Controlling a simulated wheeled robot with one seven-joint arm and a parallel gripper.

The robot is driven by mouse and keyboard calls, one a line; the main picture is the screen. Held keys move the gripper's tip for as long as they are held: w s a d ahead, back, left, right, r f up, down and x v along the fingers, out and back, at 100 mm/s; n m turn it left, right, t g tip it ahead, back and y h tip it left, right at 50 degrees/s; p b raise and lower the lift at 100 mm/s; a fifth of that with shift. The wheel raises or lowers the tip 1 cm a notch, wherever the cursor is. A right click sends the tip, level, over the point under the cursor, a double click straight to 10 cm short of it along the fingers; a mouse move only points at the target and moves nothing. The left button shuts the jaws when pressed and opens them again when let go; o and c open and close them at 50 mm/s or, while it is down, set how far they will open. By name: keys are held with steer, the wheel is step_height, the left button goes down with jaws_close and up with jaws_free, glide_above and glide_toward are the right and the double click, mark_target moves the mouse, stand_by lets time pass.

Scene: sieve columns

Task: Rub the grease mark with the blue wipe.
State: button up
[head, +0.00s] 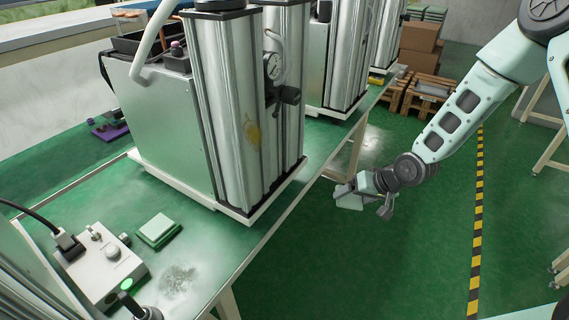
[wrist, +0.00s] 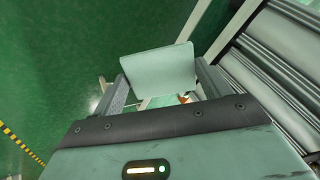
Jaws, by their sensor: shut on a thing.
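The grease mark is a yellowish-brown smear (head: 253,133) on the front face of the nearest silvery column (head: 232,90), about halfway up. My gripper (head: 362,200) is to the right of that column, out over the floor and lower than the mark. It is shut on a pale blue-grey wipe (head: 349,201). In the wrist view the wipe (wrist: 158,68) spans the two fingers of my gripper (wrist: 163,86) as a flat sheet. The wipe is clear of the column. The mark cannot be made out in the wrist view.
The green bench (head: 225,244) carries the column unit, a pale green pad stack (head: 158,230), a control box (head: 102,262) and a grey smear (head: 178,280). A gauge (head: 273,66) and dark knob (head: 289,95) jut from the column. The floor right of the bench is open.

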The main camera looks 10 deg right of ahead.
steer(key=w+a+r+t+y, duration=0.1)
steer(key=a+r+t+y, duration=0.25)
steer(key=a, duration=0.35)
steer(key=n+t+y, duration=0.2)
steer(key=y, duration=0.4)
glide_toward(244, 148)
steer(key=shift+p+x, duration=0.95)
steer(key=shift+x, duration=1.35)
steer(key=shift+f, duration=0.1)
steer(key=shift+x, duration=1.05)
